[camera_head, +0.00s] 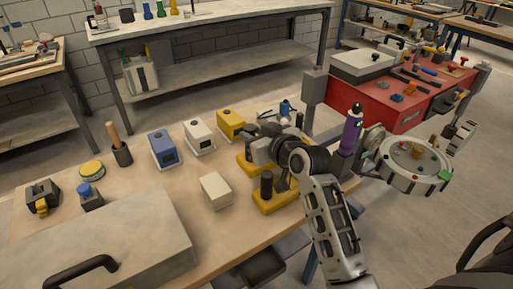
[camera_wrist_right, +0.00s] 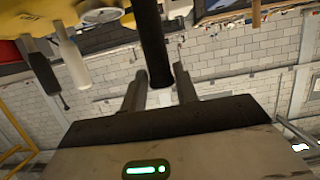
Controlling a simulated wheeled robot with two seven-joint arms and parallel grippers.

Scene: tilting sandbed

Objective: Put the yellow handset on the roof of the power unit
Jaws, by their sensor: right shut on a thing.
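My right gripper (camera_head: 262,148) is low over the right half of the wooden bench, by a grey and yellow machine. In the right wrist view its fingers (camera_wrist_right: 158,90) close around a dark upright cylinder (camera_wrist_right: 152,40); I cannot tell what this belongs to. A small yellow piece (camera_head: 42,208) on a dark block at the bench's left may be the yellow handset, apart from my gripper. Blue (camera_head: 163,148), white (camera_head: 199,137) and yellow (camera_head: 230,125) boxes stand in a row left of the gripper; which thing is the power unit is unclear. My left gripper is out of view.
A plain white block (camera_head: 215,190) sits before the row. A large grey case (camera_head: 110,240) fills the bench's front left. A dark post (camera_head: 267,186) rises from a yellow base. A round sand pan (camera_head: 413,168) and a purple bottle (camera_head: 351,130) are right. Bare wood lies mid-bench.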

